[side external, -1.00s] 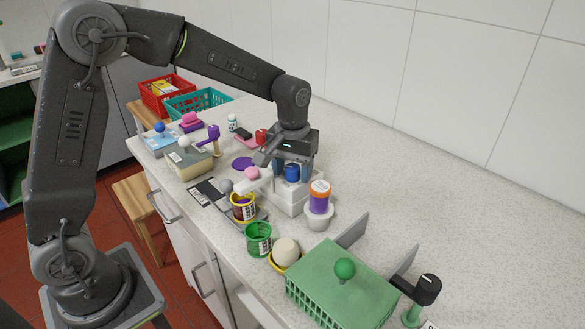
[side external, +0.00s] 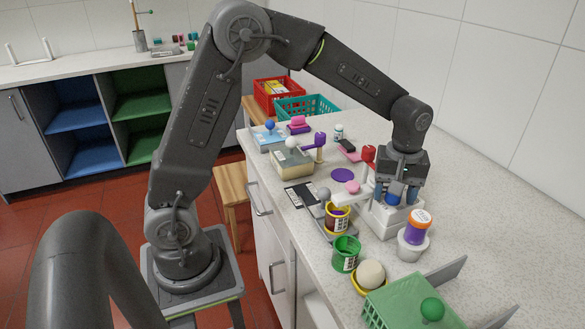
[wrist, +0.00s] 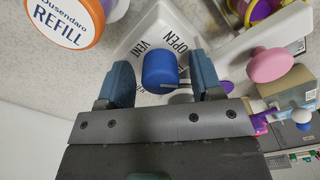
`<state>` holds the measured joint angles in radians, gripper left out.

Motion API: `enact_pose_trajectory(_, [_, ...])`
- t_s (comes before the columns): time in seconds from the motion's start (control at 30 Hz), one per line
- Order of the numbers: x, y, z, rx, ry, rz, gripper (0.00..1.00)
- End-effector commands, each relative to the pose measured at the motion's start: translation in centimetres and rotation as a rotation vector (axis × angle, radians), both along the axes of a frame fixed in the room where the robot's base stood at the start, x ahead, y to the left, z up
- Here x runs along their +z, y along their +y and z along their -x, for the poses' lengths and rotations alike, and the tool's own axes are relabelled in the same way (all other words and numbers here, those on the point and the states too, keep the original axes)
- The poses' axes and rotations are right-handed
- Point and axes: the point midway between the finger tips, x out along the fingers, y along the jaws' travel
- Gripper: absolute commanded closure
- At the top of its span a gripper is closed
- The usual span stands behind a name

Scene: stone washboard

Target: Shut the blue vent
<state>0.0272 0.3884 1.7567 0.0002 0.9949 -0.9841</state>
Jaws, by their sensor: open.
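The blue vent knob (wrist: 160,72) is a short blue cylinder on a white base (wrist: 125,45). The words VENT and OPEN show on the base in the wrist view, and other lettering is partly hidden by my fingers. My gripper (wrist: 163,80) is open, with one finger on each side of the knob. A gap shows between the knob and each finger there. In the side view my gripper (side external: 402,190) points down over the white base, and the blue knob (side external: 392,199) shows between its fingers. Whether the fingers touch the knob cannot be told from the side.
An orange-lidded purple tub (side external: 415,228) in a white cup stands close in front of the base. A pink knob (wrist: 270,64) and a white bar (wrist: 262,32) are close to my right finger. A green box (side external: 405,305) lies nearer the camera. Counter right of the base is clear.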

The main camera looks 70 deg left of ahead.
Motion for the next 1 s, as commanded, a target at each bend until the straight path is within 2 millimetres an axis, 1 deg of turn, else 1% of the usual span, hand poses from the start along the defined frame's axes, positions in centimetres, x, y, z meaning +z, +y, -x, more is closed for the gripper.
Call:
enact_pose_trajectory(0.3, [-0.1,0.0,0.1,0.379,0.004,0.0,0.39])
enact_pose_trajectory(0.33, [0.3,0.0,0.0,0.402,0.001,0.001,0.39])
enact_pose_trajectory(0.4, [1.9,0.0,0.0,0.394,-0.003,0.002,0.39])
enact_pose_trajectory(0.7, [7.7,0.0,0.0,0.391,-0.003,0.002,0.39])
enact_pose_trajectory(1.0, [12.9,0.0,-0.1,0.391,-0.002,0.001,0.39])
